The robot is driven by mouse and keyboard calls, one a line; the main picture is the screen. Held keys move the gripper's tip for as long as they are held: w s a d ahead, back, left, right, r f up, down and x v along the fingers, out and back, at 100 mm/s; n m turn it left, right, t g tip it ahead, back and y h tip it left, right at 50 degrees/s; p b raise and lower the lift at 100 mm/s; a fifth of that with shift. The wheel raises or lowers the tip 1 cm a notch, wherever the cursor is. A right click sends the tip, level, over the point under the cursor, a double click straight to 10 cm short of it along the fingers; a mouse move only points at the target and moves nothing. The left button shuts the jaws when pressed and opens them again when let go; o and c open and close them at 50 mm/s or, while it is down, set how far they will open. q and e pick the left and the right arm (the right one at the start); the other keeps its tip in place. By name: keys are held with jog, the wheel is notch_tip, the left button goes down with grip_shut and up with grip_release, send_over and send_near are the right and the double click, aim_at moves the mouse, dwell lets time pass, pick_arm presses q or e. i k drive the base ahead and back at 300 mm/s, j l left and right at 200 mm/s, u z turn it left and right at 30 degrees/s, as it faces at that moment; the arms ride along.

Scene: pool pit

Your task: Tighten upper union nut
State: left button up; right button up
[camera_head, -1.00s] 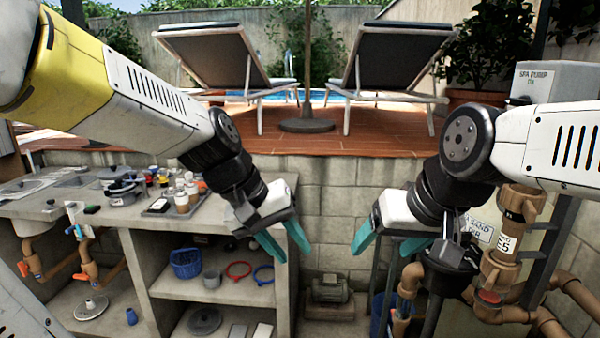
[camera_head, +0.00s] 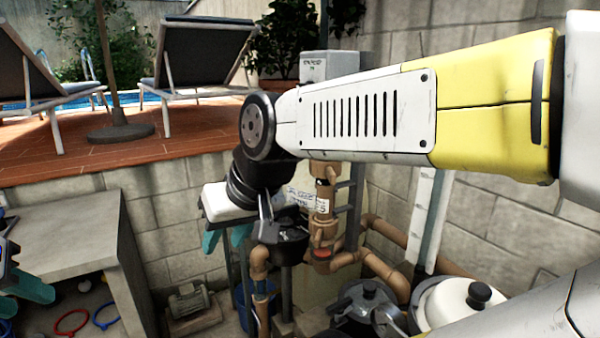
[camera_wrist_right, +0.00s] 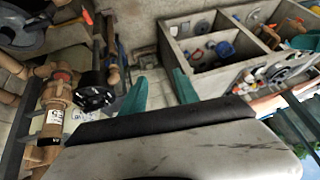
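A brown pipe stack (camera_head: 323,205) with a white label stands right of the black valve head (camera_head: 280,235). Its upper collar, apparently the upper union nut (camera_head: 325,168), shows just under my right arm, partly covered. The labelled pipe (camera_wrist_right: 52,125) and the black valve (camera_wrist_right: 97,92) also show left in the wrist view. My right gripper (camera_head: 228,240) is left of the valve, apart from the pipe. In the wrist view its teal fingers (camera_wrist_right: 160,90) are open with nothing between them. My left gripper (camera_head: 18,292) is at the left edge, partly cut off, its fingers apart.
A concrete counter (camera_head: 70,235) with shelves stands at the left. A grey motor (camera_head: 190,303) sits on the floor. Lower brown pipes (camera_head: 385,270), a black pot-like lid (camera_head: 365,300) and a white lidded vessel (camera_head: 460,302) lie lower right. A block wall stands behind.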

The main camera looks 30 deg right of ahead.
aim_at(330, 170)
jog(key=z, duration=1.45)
jog(key=k+j+u, duration=0.1)
jog(key=k+j, duration=0.35)
jog(key=j, duration=0.3)
jog(key=l+u, duration=0.05)
